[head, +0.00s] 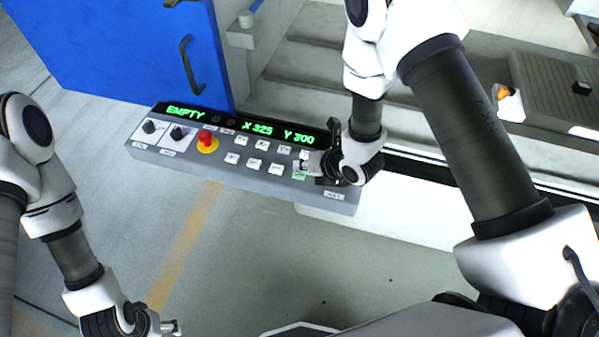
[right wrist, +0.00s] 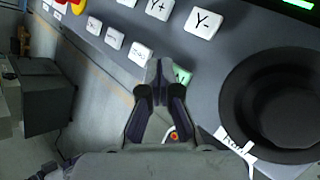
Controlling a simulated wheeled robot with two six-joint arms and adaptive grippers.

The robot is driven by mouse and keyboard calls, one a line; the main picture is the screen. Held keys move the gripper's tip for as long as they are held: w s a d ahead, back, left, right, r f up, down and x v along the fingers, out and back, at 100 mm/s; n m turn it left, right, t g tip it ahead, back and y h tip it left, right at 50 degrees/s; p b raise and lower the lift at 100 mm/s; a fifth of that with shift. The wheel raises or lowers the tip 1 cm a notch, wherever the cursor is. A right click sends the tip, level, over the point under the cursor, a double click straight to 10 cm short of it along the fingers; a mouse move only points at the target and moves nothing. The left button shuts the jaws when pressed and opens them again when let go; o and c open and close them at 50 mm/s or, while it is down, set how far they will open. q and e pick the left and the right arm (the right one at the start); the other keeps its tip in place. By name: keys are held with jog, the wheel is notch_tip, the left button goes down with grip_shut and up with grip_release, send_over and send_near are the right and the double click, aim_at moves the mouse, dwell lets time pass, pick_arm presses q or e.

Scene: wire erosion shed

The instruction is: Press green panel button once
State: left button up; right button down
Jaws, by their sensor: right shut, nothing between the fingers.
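The control panel (head: 230,172) is a long grey console with a dark display strip. The green button (head: 299,176) is near its right end, partly covered by my right gripper. In the right wrist view the green button (right wrist: 183,75) shows just right of the fingertips, partly hidden behind them. My right gripper (head: 303,166) is shut and empty, its tips (right wrist: 158,68) at the button's edge; I cannot tell whether they touch it. My left gripper (head: 168,327) hangs low at the left, away from the panel; its jaws are too small to judge.
White keys (head: 257,164) sit beside the green button. A red stop button (head: 206,138) on yellow and two black knobs (head: 150,126) are further left. A large black dial (right wrist: 285,100) is close right of my right fingers. A blue door (head: 125,50) stands behind.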

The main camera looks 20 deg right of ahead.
aim_at(302, 175)
dwell(0.7)
jog(key=shift+f+b, duration=0.4)
jog(key=shift+b, duration=0.1)
jog(key=shift+f+b, duration=0.4)
dwell(0.3)
dwell(0.3)
jog(key=shift+r+p, duration=0.4)
jog(key=shift+r, duration=0.45)
jog(key=shift+r+p, duration=1.55)
jog(key=shift+r, duration=1)
jog(key=shift+f, duration=0.1)
